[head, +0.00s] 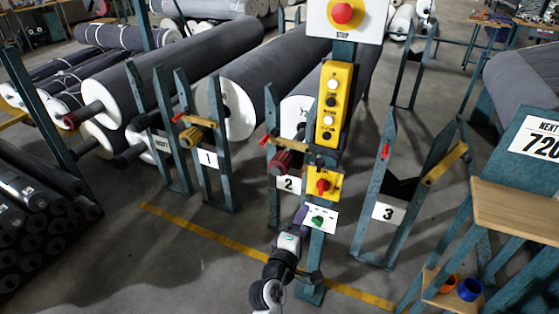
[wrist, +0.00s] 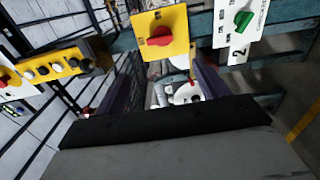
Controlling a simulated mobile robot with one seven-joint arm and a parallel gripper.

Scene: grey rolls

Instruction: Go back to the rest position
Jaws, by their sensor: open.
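My gripper (head: 300,217) is at the end of my arm, low in the middle of the head view, close to the control post. In the wrist view its two purple fingers stand wide apart (wrist: 151,88), with nothing seen held between them. A green knob on a white plate (head: 318,220) is right beside the fingers in the head view; whether they touch cannot be told. In the wrist view the green knob (wrist: 243,19) lies beyond the fingers at upper right. A red knob on a yellow plate (head: 322,186) sits just above it on the post.
A yellow button box (head: 334,103) and a red stop button (head: 342,13) are higher on the post. Stands numbered 1 (head: 208,159), 2 (head: 289,184) and 3 (head: 388,212) flank it. Large grey rolls (head: 170,70) lie behind. A wooden shelf (head: 520,215) is at right.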

